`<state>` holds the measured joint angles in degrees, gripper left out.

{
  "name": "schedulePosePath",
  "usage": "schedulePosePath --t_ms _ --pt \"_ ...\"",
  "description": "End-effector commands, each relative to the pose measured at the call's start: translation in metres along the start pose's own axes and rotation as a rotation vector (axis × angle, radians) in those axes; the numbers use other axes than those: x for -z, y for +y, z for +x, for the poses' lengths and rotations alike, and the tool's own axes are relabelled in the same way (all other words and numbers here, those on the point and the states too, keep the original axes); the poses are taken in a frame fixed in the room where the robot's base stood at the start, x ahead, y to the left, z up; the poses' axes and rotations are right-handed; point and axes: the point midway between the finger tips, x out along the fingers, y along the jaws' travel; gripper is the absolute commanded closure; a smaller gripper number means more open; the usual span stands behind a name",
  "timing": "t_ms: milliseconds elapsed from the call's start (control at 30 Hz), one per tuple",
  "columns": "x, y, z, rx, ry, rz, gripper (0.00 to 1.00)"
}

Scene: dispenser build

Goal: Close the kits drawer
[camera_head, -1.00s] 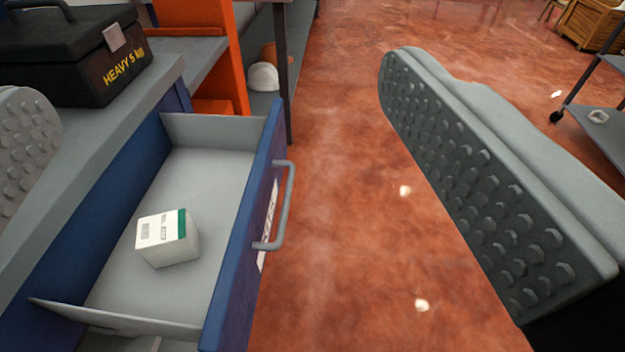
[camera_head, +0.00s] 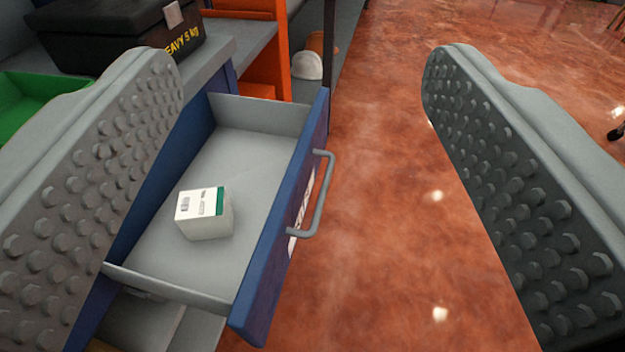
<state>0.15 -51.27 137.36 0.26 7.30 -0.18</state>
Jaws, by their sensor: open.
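The kits drawer (camera_head: 262,262) is pulled open, with a blue front, a grey tray and a grey bar handle (camera_head: 321,196) on its right side. A white label on the front is partly hidden behind the handle. A small white box with a green stripe (camera_head: 205,214) sits inside the drawer. My gripper (camera_head: 300,75) is wide open and empty, one finger at the left and one at the right. The drawer and handle show between the fingers, and neither finger visibly grips the handle. The left finger hides part of the drawer's left side.
A black case marked heavy (camera_head: 105,38) stands on the grey counter, with a green bin (camera_head: 30,105) at the left. An orange frame (camera_head: 268,55) and a white rounded object (camera_head: 307,65) are behind. Red-brown floor (camera_head: 385,200) right of the drawer is clear.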

Motion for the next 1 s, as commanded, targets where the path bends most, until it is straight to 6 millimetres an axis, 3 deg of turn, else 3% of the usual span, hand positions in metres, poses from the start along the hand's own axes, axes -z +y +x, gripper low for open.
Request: schedulePosePath --t_ms 33,333,600,1000 --pt "-0.002 0.002 0.005 -0.004 -0.019 0.003 0.44" --pt "-0.036 0.022 0.068 -0.044 -0.279 0.06 1.0" --pt "-0.077 0.042 0.123 -0.046 -0.546 0.144 1.0" --pt "-0.137 0.072 0.19 0.03 -0.896 0.313 1.0"
